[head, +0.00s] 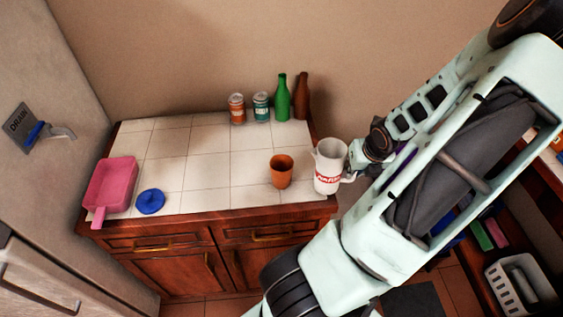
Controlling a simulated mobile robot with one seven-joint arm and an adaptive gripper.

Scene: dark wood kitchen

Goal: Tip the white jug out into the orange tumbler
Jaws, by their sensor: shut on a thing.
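The white jug (329,168) with red lettering is upright near the right end of the tiled counter. I cannot tell whether its base touches the counter. The orange tumbler (282,172) stands upright on the counter just left of the jug, with a small gap between them. My gripper (352,161) is at the jug's right side, by its handle, and is shut on the jug. Its fingers are mostly hidden behind my arm and the jug. The insides of the jug and the tumbler cannot be made out.
A green bottle (282,98), a brown bottle (301,97) and two cans (249,107) stand along the back wall. A pink tray (112,184) and a blue disc (150,202) lie at the left. The counter's middle is clear. A tap (58,132) juts out at far left.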

